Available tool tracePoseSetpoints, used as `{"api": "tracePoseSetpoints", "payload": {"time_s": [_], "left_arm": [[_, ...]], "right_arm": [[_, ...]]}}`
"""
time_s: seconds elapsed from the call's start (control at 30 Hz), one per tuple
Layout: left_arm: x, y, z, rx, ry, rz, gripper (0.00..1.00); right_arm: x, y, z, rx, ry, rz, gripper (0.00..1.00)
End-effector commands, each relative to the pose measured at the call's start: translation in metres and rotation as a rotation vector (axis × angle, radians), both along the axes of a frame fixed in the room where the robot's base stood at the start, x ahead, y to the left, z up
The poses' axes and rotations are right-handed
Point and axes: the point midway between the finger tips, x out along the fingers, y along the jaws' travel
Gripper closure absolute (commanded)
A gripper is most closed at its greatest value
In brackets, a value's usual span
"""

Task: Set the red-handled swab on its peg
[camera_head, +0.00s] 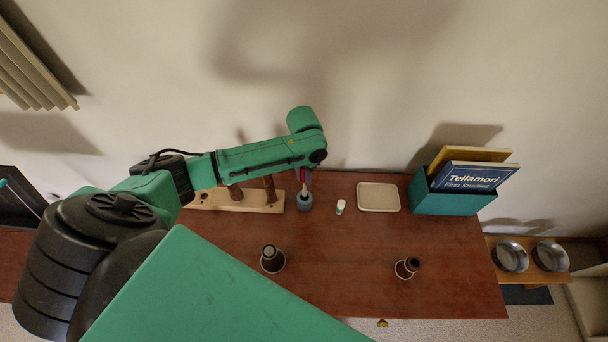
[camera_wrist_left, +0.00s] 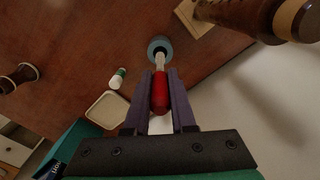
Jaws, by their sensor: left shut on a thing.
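The swab has a red handle (camera_wrist_left: 160,92) and a pale shaft. My left gripper (camera_wrist_left: 160,75) is shut on the red handle in the left wrist view, with one purple finger on each side. The shaft's far end meets a blue-grey round pot (camera_wrist_left: 160,48); how deep it sits inside is hidden. In the head view the pot (camera_head: 304,201) is on the piano top, below my left gripper (camera_head: 304,178). A pale wooden board (camera_head: 222,204) with upright brown wooden pieces (camera_head: 270,188) stands left of it, partly behind my arm. I cannot make out which peg is the swab's.
A small white bottle (camera_head: 340,207), a cream tray (camera_head: 378,197) and a teal box (camera_head: 452,199) with books stand to the right. Two dark brown pieces (camera_head: 272,259) (camera_head: 406,268) stand nearer the front. The wood between them is clear.

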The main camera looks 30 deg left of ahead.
Motion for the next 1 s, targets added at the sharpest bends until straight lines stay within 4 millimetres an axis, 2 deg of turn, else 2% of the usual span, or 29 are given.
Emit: {"api": "tracePoseSetpoints", "payload": {"time_s": [0.33,0.6,1.0], "left_arm": [[0.000,0.000,0.000,0.000,0.000,0.001,1.00],[0.000,0.000,0.001,-0.001,0.001,0.001,1.00],[0.000,0.000,0.000,0.000,0.000,0.001,1.00]], "right_arm": [[0.000,0.001,0.000,0.001,-0.001,0.000,0.16],[0.001,0.002,0.009,0.002,-0.002,-0.001,0.16],[0.000,0.002,0.009,0.003,0.000,0.000,0.16]]}}
